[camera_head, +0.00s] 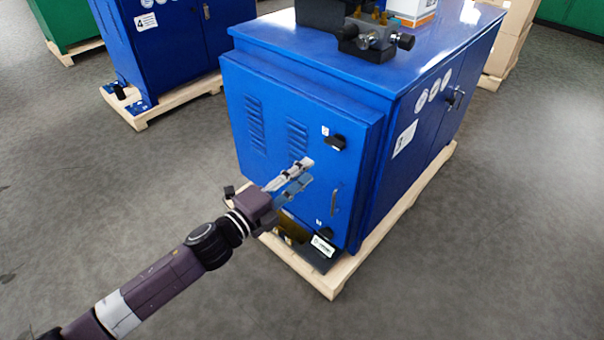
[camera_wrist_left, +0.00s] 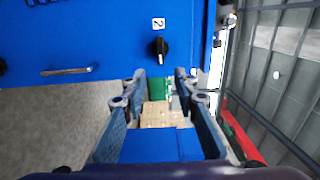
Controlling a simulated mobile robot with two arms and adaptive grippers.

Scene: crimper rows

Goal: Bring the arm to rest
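My left arm comes in from the lower left in the head view. Its gripper (camera_head: 307,172) is in front of the blue cabinet's door (camera_head: 270,115), left of the door handle (camera_head: 335,198) and below the upper black knob (camera_head: 336,142). The two fingers stand apart with nothing between them. In the left wrist view the gripper (camera_wrist_left: 161,76) also shows a clear gap between its fingers. The door handle (camera_wrist_left: 67,71) and a black knob (camera_wrist_left: 160,47) by a "2" label appear beyond it there. My right gripper is not in view.
The cabinet stands on a wooden pallet (camera_head: 331,287), with a dark metal machine part (camera_head: 368,40) and a box (camera_head: 411,10) on top. Another blue cabinet (camera_head: 165,45) stands back left. Grey floor (camera_head: 110,190) is clear at left and right.

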